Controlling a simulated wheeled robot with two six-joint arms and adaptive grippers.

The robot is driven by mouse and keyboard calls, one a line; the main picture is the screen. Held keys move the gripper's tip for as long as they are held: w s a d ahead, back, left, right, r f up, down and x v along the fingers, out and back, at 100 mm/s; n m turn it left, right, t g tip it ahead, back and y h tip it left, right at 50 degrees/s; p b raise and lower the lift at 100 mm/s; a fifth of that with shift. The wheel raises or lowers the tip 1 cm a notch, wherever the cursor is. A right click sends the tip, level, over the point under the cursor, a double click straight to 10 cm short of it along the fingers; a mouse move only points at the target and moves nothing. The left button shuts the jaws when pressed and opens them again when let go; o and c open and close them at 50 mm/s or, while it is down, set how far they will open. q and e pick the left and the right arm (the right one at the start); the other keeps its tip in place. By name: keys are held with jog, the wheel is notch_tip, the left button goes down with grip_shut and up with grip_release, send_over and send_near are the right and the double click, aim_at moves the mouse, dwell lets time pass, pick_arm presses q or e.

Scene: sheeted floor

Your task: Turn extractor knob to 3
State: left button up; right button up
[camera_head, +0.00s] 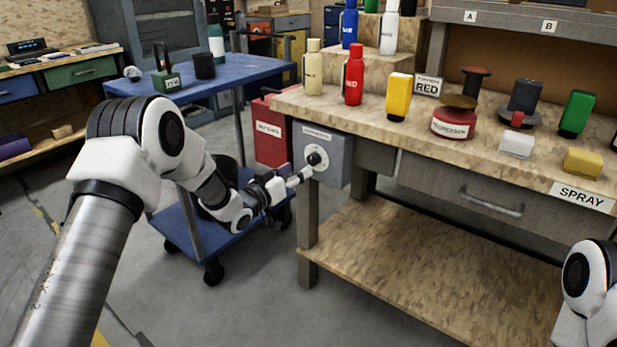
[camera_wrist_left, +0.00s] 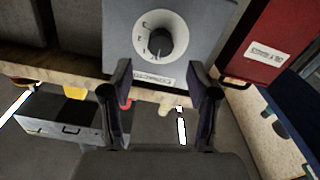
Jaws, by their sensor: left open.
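The extractor knob (camera_head: 314,159) is a dark round knob on a white dial, on the front of a grey box (camera_head: 338,164) at the left end of the workbench. My left gripper (camera_head: 304,174) is just in front of the dial in the head view. In the wrist view its two fingers (camera_wrist_left: 162,82) are apart and empty, with the knob beyond the fingertips, between their lines. My right gripper is outside the view; only part of my right arm shows.
A red box (camera_head: 270,141) hangs left of the grey box. A blue cart (camera_head: 215,82) stands at the left, close behind my left arm. Bottles, cans and blocks stand on the workbench (camera_head: 400,140). The lower shelf (camera_head: 420,262) is bare.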

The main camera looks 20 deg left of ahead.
aim_at(311, 161)
pick_arm(q)
jog(key=x, duration=0.3)
jog(key=b+x, duration=0.1)
jog(key=x, duration=0.1)
jog(key=shift+f, duration=0.25)
jog(key=shift+w+d+r, duration=0.1)
jog(key=shift+w+d, duration=0.05)
jog(key=shift+w, duration=0.3)
grip_shut()
